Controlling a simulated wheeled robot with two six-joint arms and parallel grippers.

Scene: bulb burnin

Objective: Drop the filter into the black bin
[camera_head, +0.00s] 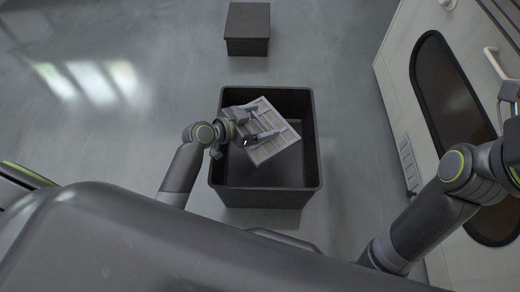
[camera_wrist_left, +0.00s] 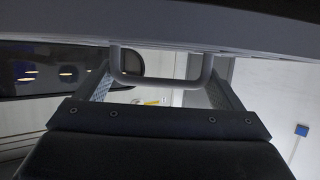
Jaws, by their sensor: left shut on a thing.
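The filter (camera_head: 280,126) is a light grey square panel with ribs. It is tilted and turned, and in the head view it overlaps the inside of the black bin (camera_head: 265,198). My left gripper (camera_head: 260,124) is shut on the filter from its left side. In the left wrist view, a U-shaped grey handle (camera_wrist_left: 165,82) on the filter sits between the two fingers, below the filter's pale edge (camera_wrist_left: 240,45). The exact height of the filter over the bin floor is hard to tell.
A closed dark box (camera_head: 248,28) stands on the floor beyond the bin. A white cabinet (camera_head: 397,75) with a dark oval window (camera_head: 445,90) and a pale handle (camera_head: 494,62) is at the right. The grey floor around the bin is clear.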

